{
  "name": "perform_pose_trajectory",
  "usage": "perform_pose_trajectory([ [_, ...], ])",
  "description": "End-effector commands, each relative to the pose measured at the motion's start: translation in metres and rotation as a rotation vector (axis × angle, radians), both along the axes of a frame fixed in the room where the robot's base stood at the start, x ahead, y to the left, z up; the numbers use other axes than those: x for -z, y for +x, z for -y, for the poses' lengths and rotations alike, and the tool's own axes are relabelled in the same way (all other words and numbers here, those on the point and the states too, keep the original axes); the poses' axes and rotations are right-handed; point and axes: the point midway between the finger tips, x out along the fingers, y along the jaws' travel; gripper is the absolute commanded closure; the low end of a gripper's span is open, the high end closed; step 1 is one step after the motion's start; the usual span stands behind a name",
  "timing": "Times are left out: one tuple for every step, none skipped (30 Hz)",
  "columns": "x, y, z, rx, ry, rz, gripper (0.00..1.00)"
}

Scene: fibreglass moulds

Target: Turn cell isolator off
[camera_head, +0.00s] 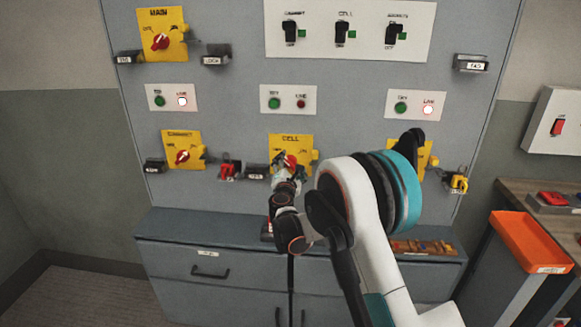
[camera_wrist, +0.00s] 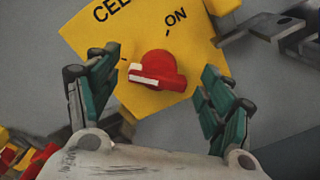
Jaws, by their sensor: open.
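The cell isolator is a yellow plate (camera_head: 281,143) marked CELL, low in the middle of the grey panel. Its red rotary knob (camera_wrist: 158,72) has a white pointer bar aimed left and slightly down in the tilted wrist view. The ON mark shows up and right of the knob there; the OFF mark is not readable. My gripper (camera_wrist: 160,97) is open, with one green-padded finger on each side of the knob. It appears apart from the knob, and contact cannot be seen. In the head view my gripper (camera_head: 288,172) partly covers the knob and plate.
The MAIN isolator (camera_head: 162,36) and another yellow isolator (camera_head: 183,150) are on the left. A third lower isolator (camera_head: 424,157) is partly hidden by my arm. A red padlock (camera_head: 229,170) hangs left of the cell plate. A grey cabinet (camera_head: 215,262) stands below.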

Motion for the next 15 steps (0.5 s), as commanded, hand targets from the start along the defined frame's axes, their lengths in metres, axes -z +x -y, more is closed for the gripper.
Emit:
perform_pose_trajectory([
  [0.000, -0.006, -0.001, -0.001, 0.000, 0.000, 0.26],
  [0.000, -0.011, -0.001, -0.001, 0.000, 0.000, 0.26],
  [0.000, -0.018, -0.001, -0.001, 0.000, 0.000, 0.26],
  [0.000, -0.023, -0.002, -0.001, 0.000, 0.000, 0.26],
  [0.000, -0.030, -0.002, -0.001, 0.000, 0.000, 0.26],
  [0.000, -0.038, -0.003, -0.002, 0.000, -0.001, 0.26],
  [0.000, -0.044, -0.003, -0.003, 0.000, 0.000, 0.26],
  [0.000, -0.051, -0.003, -0.003, 0.000, 0.000, 0.26],
  [0.000, -0.059, -0.003, -0.002, 0.000, -0.001, 0.26],
  [0.000, -0.065, -0.003, -0.001, 0.000, 0.000, 0.26],
  [0.000, -0.071, -0.003, -0.001, 0.000, 0.000, 0.26],
  [0.000, -0.079, -0.004, -0.001, 0.000, 0.000, 0.26],
  [0.000, -0.084, -0.004, -0.002, 0.000, -0.001, 0.26],
  [0.000, -0.088, -0.004, -0.002, 0.000, -0.001, 0.26],
  [0.000, -0.094, -0.004, -0.002, 0.000, -0.001, 0.26],
])
